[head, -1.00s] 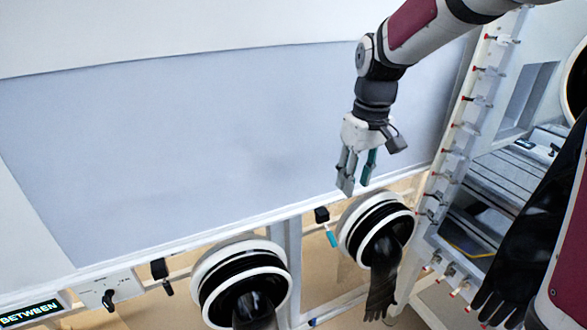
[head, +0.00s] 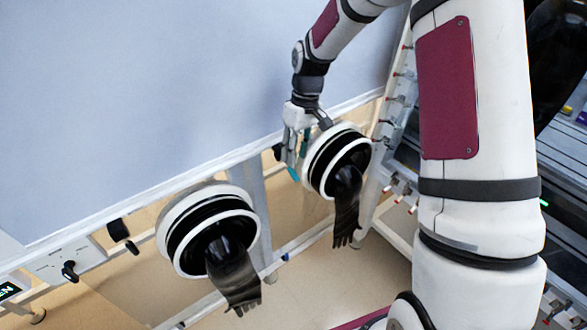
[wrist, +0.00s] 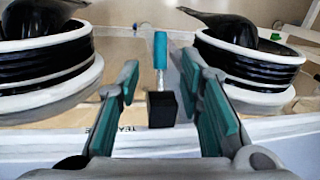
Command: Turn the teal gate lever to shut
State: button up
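The teal gate lever shows in the wrist view as a teal grip (wrist: 160,50) on a thin metal stem, rising from a black block (wrist: 162,108). A partly hidden label beginning "TEA" lies beside it. My gripper (wrist: 160,82) is open, with one teal-padded finger on each side of the lever and visible gaps to both. In the head view my gripper (head: 296,156) hangs at the front rail, just left of the right glove port. The teal grip (head: 293,174) shows at its fingertips; the black block is partly hidden there.
The right glove port (head: 335,165) with its hanging black glove is close beside my gripper. The left glove port (head: 210,230) lies further left. A black lever (head: 118,230) and a control box (head: 62,262) with a black knob sit on the rail at far left.

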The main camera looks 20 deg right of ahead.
aim_at(293, 170)
jog(key=f, duration=0.3)
jog(key=a+f, duration=0.1)
jog(key=f, duration=0.1)
jog(key=shift+s+f, duration=0.2)
jog(key=shift+f, duration=0.15)
jog(key=shift+c, duration=0.3)
grip_shut()
